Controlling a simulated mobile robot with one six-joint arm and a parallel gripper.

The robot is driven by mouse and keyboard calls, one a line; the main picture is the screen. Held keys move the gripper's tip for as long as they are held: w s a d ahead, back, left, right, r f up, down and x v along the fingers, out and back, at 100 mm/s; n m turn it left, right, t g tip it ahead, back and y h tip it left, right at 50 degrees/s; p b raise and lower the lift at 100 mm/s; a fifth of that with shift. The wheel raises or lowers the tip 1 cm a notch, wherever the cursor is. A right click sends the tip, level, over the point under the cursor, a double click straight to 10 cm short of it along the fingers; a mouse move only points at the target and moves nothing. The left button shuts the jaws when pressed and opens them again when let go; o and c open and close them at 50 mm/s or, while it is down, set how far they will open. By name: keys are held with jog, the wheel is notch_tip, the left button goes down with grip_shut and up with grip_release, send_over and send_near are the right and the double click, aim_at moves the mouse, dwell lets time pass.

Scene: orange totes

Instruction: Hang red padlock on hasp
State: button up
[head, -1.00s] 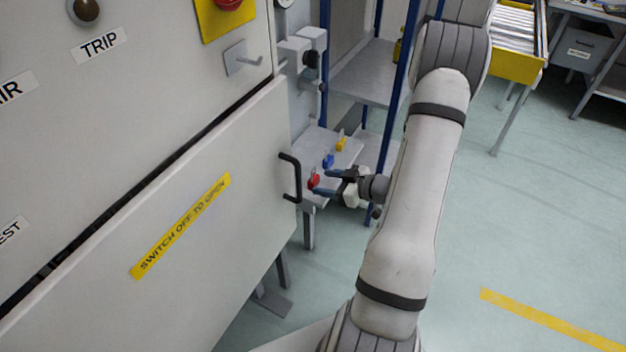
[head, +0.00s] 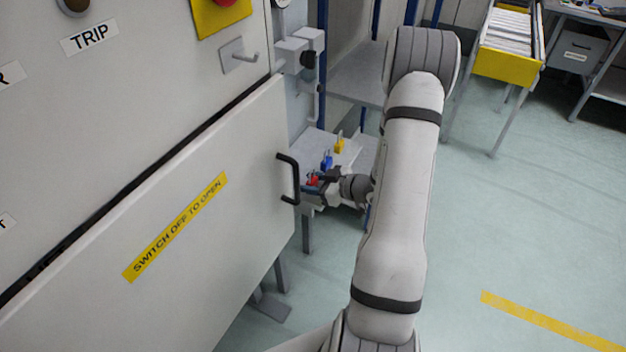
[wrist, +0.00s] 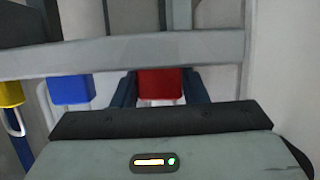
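The red padlock (head: 313,181) is on the small grey shelf (head: 318,148), behind the black door handle. In the wrist view the red padlock (wrist: 160,83) sits between my two blue fingers, its light shackle partly visible below the body. My gripper (head: 316,187) has a finger on each side of the padlock; the wrist view also shows the gripper (wrist: 160,88). I cannot tell whether the fingers press on it. A grey plate with a protruding bar (head: 238,55), possibly the hasp, is on the cabinet front above the door.
A blue padlock (head: 327,162) and a yellow padlock (head: 339,145) stand farther back on the shelf. The black handle (head: 289,179) sticks out of the cabinet door (head: 200,210) close to my gripper. Blue rack posts stand behind.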

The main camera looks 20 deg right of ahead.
aim_at(312, 169)
jog(key=c, duration=0.4)
jog(key=shift+s+r+p, duration=0.1)
jog(key=shift+r+p, duration=1.9)
jog(key=shift+r, duration=0.55)
jog(key=shift+s+d+p, duration=0.25)
jog(key=shift+s+d, duration=0.8)
jog(key=shift+s, duration=0.25)
jog(key=shift+s+d+p, duration=0.2)
jog(key=shift+s+d, duration=0.85)
jog(key=shift+s, duration=0.3)
jog(key=shift+s+d+p, duration=0.25)
jog(key=shift+s+d, duration=0.8)
jog(key=shift+s, duration=0.25)
